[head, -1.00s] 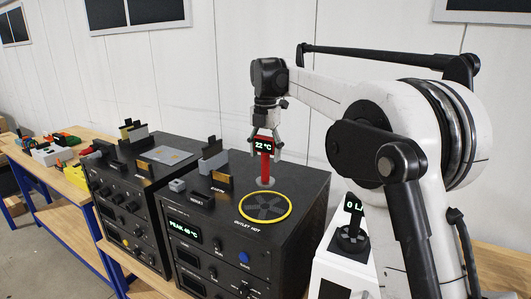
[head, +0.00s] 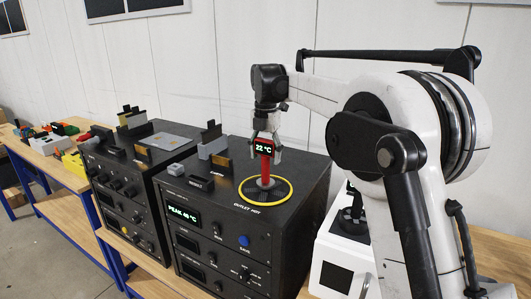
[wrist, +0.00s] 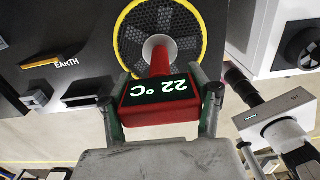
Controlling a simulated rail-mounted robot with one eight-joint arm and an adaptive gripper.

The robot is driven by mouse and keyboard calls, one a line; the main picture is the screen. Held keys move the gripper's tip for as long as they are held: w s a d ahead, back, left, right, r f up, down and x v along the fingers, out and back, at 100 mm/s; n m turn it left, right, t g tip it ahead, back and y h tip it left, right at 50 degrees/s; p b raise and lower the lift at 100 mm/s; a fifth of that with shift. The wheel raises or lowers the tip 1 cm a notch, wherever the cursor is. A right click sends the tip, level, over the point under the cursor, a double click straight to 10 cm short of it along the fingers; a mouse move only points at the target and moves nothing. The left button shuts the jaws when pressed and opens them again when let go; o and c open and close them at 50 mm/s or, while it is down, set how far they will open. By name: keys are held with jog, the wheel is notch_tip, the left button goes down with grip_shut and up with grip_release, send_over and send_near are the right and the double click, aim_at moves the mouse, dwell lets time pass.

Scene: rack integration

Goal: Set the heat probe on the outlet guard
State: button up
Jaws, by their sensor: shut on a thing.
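The heat probe (head: 265,161) is red, with a dark display reading 22 °C and a pale round foot. My gripper (head: 265,146) is shut on its head and holds it upright. The outlet guard (head: 276,195) is a dark round grille with a yellow ring, marked OUTLET HOT, on top of the black unit. The probe's foot shows inside the ring, toward its far side in the head view. In the wrist view the probe (wrist: 160,101) is between both fingers, its foot over the guard (wrist: 136,45). I cannot tell whether the foot touches the grille.
The black unit (head: 230,240) has a PEAK display on its front and small blocks and yellow-labelled parts on top, left of the guard. A second black unit (head: 125,210) stands further left. A white unit (head: 340,262) with a dark fitting stands right.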

jog(key=shift+f, duration=0.5)
dwell(0.3)
jog(key=o, duration=1.6)
notch_tip(320, 180, up, 12)
